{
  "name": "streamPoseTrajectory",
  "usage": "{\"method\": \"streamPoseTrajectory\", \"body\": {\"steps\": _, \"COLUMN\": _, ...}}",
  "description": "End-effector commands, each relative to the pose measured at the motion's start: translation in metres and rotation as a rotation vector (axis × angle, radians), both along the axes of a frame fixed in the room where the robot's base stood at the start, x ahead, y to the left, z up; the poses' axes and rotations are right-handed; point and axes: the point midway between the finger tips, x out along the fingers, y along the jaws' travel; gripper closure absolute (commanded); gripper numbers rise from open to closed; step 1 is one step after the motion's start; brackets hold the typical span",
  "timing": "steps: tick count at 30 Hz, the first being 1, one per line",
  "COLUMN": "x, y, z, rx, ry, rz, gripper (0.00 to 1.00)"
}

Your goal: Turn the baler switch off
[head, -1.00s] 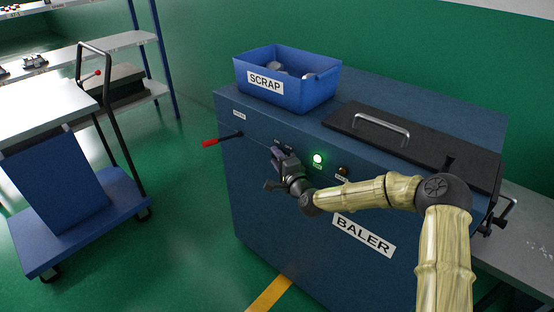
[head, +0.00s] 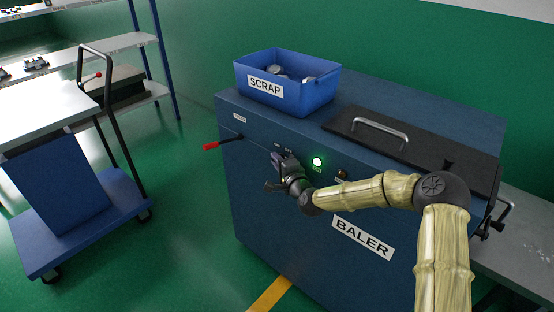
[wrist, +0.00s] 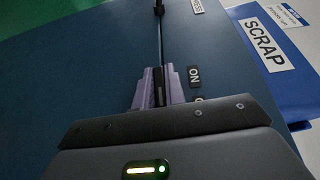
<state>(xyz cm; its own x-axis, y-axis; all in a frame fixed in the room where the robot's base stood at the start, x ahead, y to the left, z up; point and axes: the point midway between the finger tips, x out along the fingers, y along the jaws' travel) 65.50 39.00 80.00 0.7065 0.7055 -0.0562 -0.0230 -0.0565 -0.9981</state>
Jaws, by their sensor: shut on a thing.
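The blue baler (head: 300,225) stands in the middle of the head view, with its green lamp (head: 317,161) lit on the front face. My gripper (head: 275,157) is at the front face, left of the lamp and just below two small labels. In the wrist view its purple fingers (wrist: 157,88) are closed around a narrow dark piece, the baler switch (wrist: 158,90). The ON label (wrist: 194,76) is right beside the fingers; a second label is partly hidden by the gripper body. The fingers hide most of the switch, so its position cannot be told.
A red-tipped lever (head: 210,146) sticks out left of my gripper. A dark knob (head: 342,174) is right of the lamp. The blue SCRAP bin (head: 300,95) and a dark lid (head: 420,145) are on top. A blue trolley (head: 100,222) stands left, with open floor between.

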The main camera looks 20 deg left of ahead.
Motion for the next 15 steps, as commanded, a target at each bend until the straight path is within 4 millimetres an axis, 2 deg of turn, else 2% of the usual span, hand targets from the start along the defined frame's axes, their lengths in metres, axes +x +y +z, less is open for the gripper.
{"method": "streamPoseTrajectory", "body": {"steps": 15, "x": -0.0011, "y": 0.0007, "z": 0.0081, "rx": -0.311, "ry": 0.127, "rz": 0.003, "gripper": 1.00}}
